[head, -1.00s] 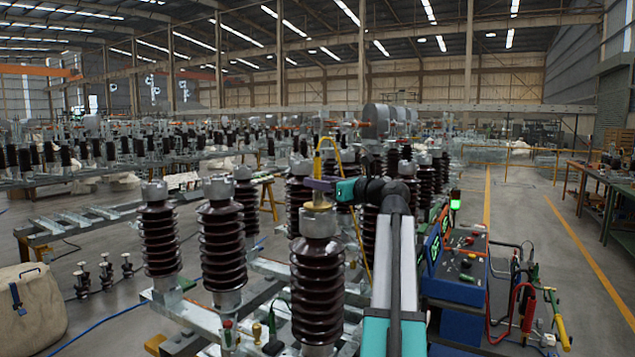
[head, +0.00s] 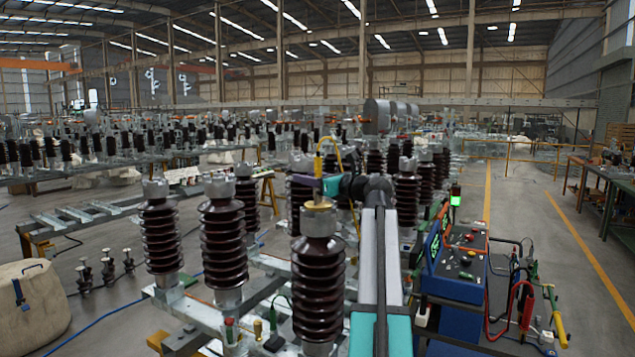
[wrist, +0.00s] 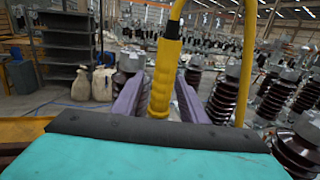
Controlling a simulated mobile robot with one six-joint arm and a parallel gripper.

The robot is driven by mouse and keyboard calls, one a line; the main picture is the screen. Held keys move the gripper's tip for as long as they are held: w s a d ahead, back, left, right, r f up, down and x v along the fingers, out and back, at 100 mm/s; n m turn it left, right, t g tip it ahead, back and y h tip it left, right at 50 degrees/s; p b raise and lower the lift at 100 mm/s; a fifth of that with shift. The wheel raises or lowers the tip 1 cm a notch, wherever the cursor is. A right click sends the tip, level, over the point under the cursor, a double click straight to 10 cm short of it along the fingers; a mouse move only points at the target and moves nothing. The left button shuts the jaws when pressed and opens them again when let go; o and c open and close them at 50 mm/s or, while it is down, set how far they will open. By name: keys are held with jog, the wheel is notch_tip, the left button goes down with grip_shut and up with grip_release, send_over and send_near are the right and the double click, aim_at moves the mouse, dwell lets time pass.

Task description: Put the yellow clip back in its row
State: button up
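The yellow clip (head: 318,167) stands roughly upright above the gold-coloured cap of the front brown insulator (head: 318,260). In the wrist view its ribbed yellow handle (wrist: 164,75) is between the purple fingers of my gripper (wrist: 160,98), which look shut on it. A yellow cable loops from its top. In the head view my gripper (head: 322,184) reaches in from the right, just above the cap. I cannot tell for sure which row is the clip's own.
Brown insulators (head: 223,240) stand close on the left and behind. A blue test box (head: 462,255) is at right, with a red clamp (head: 527,305) and a green-yellow clamp (head: 557,315) beside it. Small coloured pieces (head: 229,330) sit at the lower front. Open floor lies farther right.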

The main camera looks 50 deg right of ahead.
jog(key=shift+c, duration=0.4)
grip_shut()
jog(key=shift+r, duration=0.15)
jog(key=s+a+r+b, duration=0.1)
jog(key=s+r+b, duration=0.1)
jog(key=s, duration=0.6)
jog(key=s+r+b, duration=0.2)
jog(key=s, duration=0.6)
jog(key=shift+a+r+b, duration=0.35)
jog(key=shift+r+b, duration=0.05)
